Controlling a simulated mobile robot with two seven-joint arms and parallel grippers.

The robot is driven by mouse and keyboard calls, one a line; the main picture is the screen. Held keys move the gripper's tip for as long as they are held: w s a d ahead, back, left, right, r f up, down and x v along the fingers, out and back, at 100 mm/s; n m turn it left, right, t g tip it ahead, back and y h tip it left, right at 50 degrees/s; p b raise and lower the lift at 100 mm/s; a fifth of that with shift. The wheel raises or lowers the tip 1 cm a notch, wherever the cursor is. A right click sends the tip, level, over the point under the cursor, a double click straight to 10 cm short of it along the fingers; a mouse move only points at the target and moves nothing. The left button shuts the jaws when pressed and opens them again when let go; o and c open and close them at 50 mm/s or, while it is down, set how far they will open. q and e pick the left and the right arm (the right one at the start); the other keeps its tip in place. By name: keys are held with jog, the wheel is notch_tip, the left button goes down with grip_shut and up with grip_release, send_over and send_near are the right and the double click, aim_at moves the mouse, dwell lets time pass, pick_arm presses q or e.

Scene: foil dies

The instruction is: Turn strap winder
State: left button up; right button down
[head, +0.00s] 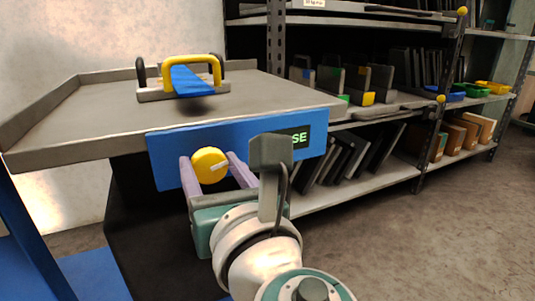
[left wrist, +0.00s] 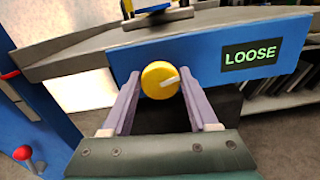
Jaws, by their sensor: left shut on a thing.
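The strap winder is a round yellow knob (head: 209,166) with a white pointer mark, on the front of a blue panel (head: 170,150). In the left wrist view the knob (left wrist: 159,80) sits between two purple fingers, its mark pointing right and slightly up. My left gripper (head: 216,172) is shut on the knob, one finger on each side. A display (left wrist: 250,58) on the panel reads LOOSE; in the head view my arm hides part of it. My right gripper is not in view.
The panel is on the front edge of a grey table (head: 110,115). On it is a block with yellow and black handles (head: 190,62) and a blue strap (head: 192,81). A shelf rack (head: 350,195) with dark plates stands behind right. Open floor (head: 440,230) lies right.

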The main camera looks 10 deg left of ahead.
pick_arm(q)
jog(key=m+p, duration=0.2)
jog(key=shift+r+p, duration=0.3)
jog(key=shift+p, duration=0.05)
jog(key=shift+w+d+m+p, duration=0.1)
jog(key=shift+m+p, duration=0.55)
jog(key=shift+m, duration=0.45)
jog(key=m+p, duration=0.1)
jog(key=m, duration=0.1)
jog(key=shift+f+m, duration=0.15)
jog(key=shift+m, duration=0.15)
jog(key=shift+f+m+p, duration=0.15)
jog(key=shift+m+p, duration=0.4)
jog(key=shift+m, duration=1.35)
jog(key=o, duration=1.3)
jog(key=shift+o, duration=0.2)
jog(key=shift+f, duration=0.1)
